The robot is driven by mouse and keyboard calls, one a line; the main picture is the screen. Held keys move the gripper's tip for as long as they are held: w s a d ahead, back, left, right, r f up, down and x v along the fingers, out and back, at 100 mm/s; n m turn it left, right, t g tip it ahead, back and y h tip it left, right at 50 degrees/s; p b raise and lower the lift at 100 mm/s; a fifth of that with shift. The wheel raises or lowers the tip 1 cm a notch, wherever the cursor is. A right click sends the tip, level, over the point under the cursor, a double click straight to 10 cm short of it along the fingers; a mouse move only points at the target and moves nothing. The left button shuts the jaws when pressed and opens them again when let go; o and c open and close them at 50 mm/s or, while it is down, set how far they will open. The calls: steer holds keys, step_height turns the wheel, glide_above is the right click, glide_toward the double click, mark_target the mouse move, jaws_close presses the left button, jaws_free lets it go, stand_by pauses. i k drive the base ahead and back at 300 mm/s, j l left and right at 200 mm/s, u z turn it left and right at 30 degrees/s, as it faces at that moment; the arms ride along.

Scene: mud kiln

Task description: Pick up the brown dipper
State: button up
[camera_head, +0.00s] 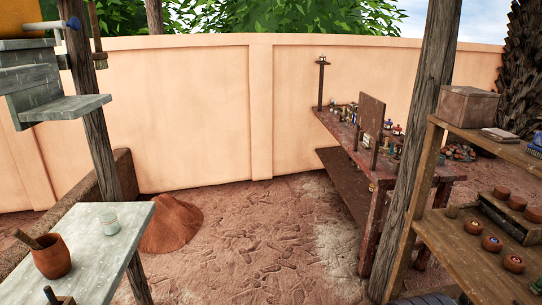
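I cannot single out the brown dipper for certain. On the pale table at the lower left stands a brown clay pot (52,259) with a brown stick-like handle (27,239) leaning out of its mouth; what is below the rim is hidden. In front of it, a small dark object with an upright brown handle (50,295) is cut off by the bottom edge. My gripper is not in view.
A small pale cup (108,220) stands on the pale table (95,240). A reddish dirt heap (172,224) lies behind it. Wooden posts (418,150) and shelves with small pots (473,227) stand at right, before a cluttered bench (338,130). Open sandy ground (265,245) lies between.

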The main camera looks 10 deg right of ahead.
mark_target(397, 157)
steer(key=i+z, duration=0.15)
steer(key=i, duration=1.6)
steer(key=i+l, duration=0.1)
steer(key=i, duration=0.35)
steer(key=i+l+u, duration=0.15)
steer(key=i, duration=0.3)
steer(key=i+l, duration=0.15)
steer(key=i, duration=0.25)
steer(key=i+l+u, duration=0.1)
steer(key=i, duration=0.35)
steer(key=i+l+u, duration=0.25)
steer(key=i+l, duration=0.1)
steer(key=l, duration=0.1)
